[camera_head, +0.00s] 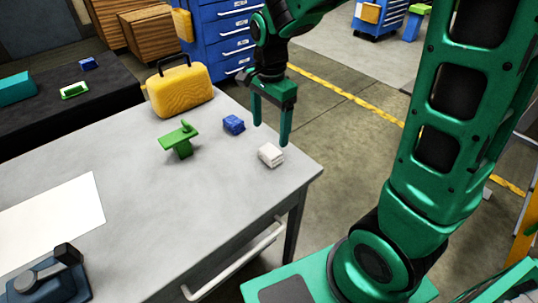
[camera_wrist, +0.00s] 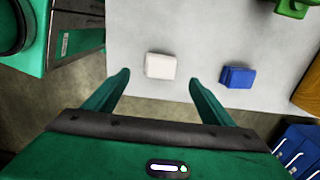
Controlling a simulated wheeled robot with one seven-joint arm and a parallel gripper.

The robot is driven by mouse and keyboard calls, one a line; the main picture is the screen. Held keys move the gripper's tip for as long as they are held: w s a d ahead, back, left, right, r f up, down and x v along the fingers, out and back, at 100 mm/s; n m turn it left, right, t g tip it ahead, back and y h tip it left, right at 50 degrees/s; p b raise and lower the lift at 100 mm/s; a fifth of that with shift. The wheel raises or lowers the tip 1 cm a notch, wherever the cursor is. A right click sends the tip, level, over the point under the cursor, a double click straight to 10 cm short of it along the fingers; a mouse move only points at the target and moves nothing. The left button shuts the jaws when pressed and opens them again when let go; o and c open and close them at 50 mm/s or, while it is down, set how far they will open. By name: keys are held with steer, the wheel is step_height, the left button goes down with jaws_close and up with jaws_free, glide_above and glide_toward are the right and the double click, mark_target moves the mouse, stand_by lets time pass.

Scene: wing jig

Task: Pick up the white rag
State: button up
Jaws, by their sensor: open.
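The white rag (camera_head: 271,155) is a small folded block lying on the grey table near its right corner. In the wrist view the white rag (camera_wrist: 160,66) lies ahead of my fingertips, between their lines and a little left of the middle of the gap. My gripper (camera_head: 270,130) is open and empty, with its fingers pointing down above the table's far right edge. In the wrist view my gripper (camera_wrist: 158,80) shows both green fingers spread wide, with nothing between them.
A blue folded rag (camera_head: 234,124) lies near the white one. A green T-shaped part (camera_head: 179,140) and a yellow case (camera_head: 180,91) stand further left and back on the table (camera_head: 150,215). A white sheet (camera_head: 50,217) and a dark blue tool (camera_head: 48,281) are at left.

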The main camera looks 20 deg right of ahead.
mark_target(271, 151)
steer(key=shift+w+d+f, duration=0.1)
steer(key=shift+f, duration=2)
steer(key=shift+w+d+f, duration=0.1)
steer(key=shift+f, duration=1.95)
steer(key=c, duration=1.2)
steer(key=shift+c, duration=0.2)
steer(key=shift+r, duration=0.2)
steer(key=r, duration=0.4)
steer(key=shift+a+r, duration=0.1)
steer(key=shift+a, duration=0.1)
steer(key=s+a+r, duration=0.1)
steer(key=a+r, duration=0.5)
steer(key=a, duration=0.5)
steer(key=shift+s+r, duration=0.25)
steer(key=shift+s, duration=0.15)
steer(key=shift+a, duration=0.1)
